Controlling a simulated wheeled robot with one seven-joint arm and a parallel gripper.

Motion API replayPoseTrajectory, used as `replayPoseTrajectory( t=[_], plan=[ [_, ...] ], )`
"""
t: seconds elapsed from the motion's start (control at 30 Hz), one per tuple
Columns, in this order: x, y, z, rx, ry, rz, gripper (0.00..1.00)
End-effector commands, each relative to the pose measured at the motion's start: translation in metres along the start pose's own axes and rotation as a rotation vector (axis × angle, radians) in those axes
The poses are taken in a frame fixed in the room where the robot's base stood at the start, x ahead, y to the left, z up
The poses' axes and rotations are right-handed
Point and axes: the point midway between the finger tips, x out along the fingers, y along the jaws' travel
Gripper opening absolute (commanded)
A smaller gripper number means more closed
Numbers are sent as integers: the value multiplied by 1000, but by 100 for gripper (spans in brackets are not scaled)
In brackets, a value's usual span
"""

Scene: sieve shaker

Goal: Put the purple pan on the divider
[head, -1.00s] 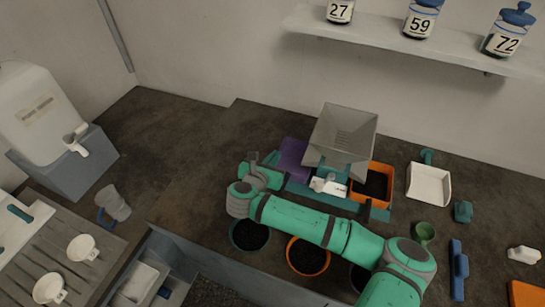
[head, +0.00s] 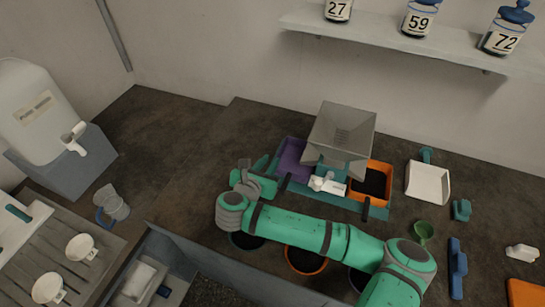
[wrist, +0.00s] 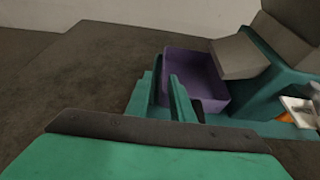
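The purple pan (head: 291,161) sits at the left end of the teal divider (head: 374,211), beside its grey hopper (head: 344,130). In the wrist view the pan (wrist: 205,75) looks empty and upright, with its near left side partly hidden by my fingers. My gripper (head: 253,164) is just left of the pan, with its fingers apart. In the wrist view the gripper (wrist: 163,97) is at the pan's near left edge with nothing seen held. I cannot tell whether a finger still touches the pan.
An orange pan (head: 388,183) with dark material is at the divider's right end. A white part (head: 328,185) lies at its front middle. Several dark-filled round pots, one orange-rimmed (head: 306,259), stand below my arm.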

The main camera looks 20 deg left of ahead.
Motion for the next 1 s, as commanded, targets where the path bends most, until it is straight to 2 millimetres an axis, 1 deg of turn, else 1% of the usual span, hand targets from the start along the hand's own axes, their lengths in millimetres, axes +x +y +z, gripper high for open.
replayPoseTrajectory(
  t=[0.03,0.1,0.2,0.4,0.6,1.0],
  plan=[
    [-11,1,0,0,0,3,21],
    [-24,0,0,0,0,2,21],
    [-40,-2,0,1,0,-1,21],
    [-60,-6,1,4,-1,-9,21],
    [-67,-1,0,0,0,-1,21],
    [-67,2,0,-2,0,3,21]
  ],
)
